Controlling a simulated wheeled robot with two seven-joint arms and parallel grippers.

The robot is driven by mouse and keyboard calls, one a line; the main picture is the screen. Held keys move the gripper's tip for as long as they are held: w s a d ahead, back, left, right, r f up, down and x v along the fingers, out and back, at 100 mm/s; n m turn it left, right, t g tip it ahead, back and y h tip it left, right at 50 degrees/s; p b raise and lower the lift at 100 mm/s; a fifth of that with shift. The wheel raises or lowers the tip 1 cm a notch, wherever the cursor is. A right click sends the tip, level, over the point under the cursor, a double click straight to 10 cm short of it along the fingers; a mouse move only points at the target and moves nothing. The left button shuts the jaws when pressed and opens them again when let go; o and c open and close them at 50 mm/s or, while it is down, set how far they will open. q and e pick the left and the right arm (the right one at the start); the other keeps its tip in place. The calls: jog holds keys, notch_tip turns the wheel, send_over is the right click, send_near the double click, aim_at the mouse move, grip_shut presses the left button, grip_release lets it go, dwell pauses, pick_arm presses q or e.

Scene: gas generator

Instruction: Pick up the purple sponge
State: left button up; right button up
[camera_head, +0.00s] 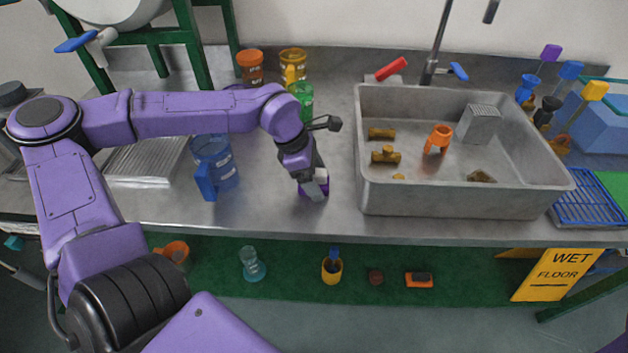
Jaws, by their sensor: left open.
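The purple sponge (307,192) lies on the steel counter, left of the sink. Only small purple parts of it show, low beside the gripper fingers; the rest is hidden. My left gripper (315,188) points down right at the sponge, with its fingers at the sponge's height. Its jaws are open, and whether they touch the sponge is hard to tell. My right gripper does not show.
A metal sink (455,202) with brass fittings stands just right of my left gripper. A blue jug (218,165) stands to the left, and a green container (302,98) behind. The counter's front edge (300,233) is close in front.

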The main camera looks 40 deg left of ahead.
aim_at(320, 173)
pick_arm(q)
jog(key=shift+w+d+f, duration=0.1)
jog(key=shift+d+f, duration=0.05)
jog(key=shift+f, duration=0.15)
jog(key=c, duration=1)
jog(key=shift+r, duration=0.1)
jog(key=shift+c, duration=0.2)
jog(key=shift+r, duration=0.3)
notch_tip(320, 173, up, 3)
jog(key=s+d+r, duration=0.2)
jog(key=s+r, duration=0.2)
jog(key=s, duration=0.2)
jog(key=s+d+r+b, duration=0.1)
jog(key=s+r, duration=0.4)
jog(key=s, duration=0.2)
jog(key=shift+s+d, duration=0.25)
jog(key=shift+d, duration=0.15)
